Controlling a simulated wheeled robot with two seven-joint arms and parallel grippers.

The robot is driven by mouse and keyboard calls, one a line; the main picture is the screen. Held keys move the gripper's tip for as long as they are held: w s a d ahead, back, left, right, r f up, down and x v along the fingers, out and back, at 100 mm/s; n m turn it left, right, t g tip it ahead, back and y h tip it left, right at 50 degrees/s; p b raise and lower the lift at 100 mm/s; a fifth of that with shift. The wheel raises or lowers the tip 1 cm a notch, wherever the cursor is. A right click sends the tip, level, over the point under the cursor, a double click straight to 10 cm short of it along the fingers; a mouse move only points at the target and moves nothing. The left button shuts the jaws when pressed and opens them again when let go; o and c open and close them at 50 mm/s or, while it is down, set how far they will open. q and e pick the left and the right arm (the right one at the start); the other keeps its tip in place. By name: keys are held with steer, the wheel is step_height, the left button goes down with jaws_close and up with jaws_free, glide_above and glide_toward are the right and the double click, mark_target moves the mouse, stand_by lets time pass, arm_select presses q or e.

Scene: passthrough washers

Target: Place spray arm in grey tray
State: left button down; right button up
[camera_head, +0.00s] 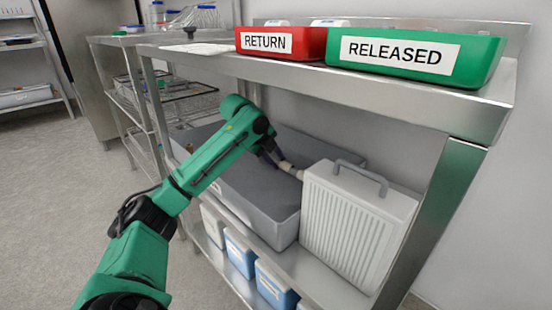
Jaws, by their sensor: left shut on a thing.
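My left gripper (273,157) reaches over the grey tray (262,219) on the lower shelf. It is shut on a pale, short piece (290,169), which appears to be the spray arm. The piece points right, towards the white ribbed container. It is over the tray's right part; I cannot tell whether it touches the tray or the container. The fingers are small and dark, and partly hidden by the wrist. My green forearm covers the tray's left part. My right gripper is not in view.
The white ribbed container (352,222) with a grey handle stands right of the tray. Above, the steel shelf (300,76) bears a red RETURN bin (312,43) and a green RELEASED bin (480,58). White-and-blue containers (240,256) stand below. Open floor lies left.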

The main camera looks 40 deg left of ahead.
arm_select(q)
steer(key=c, duration=0.7)
jaws_free()
steer(key=shift+o, duration=0.2)
steer(key=shift+r, duration=0.15)
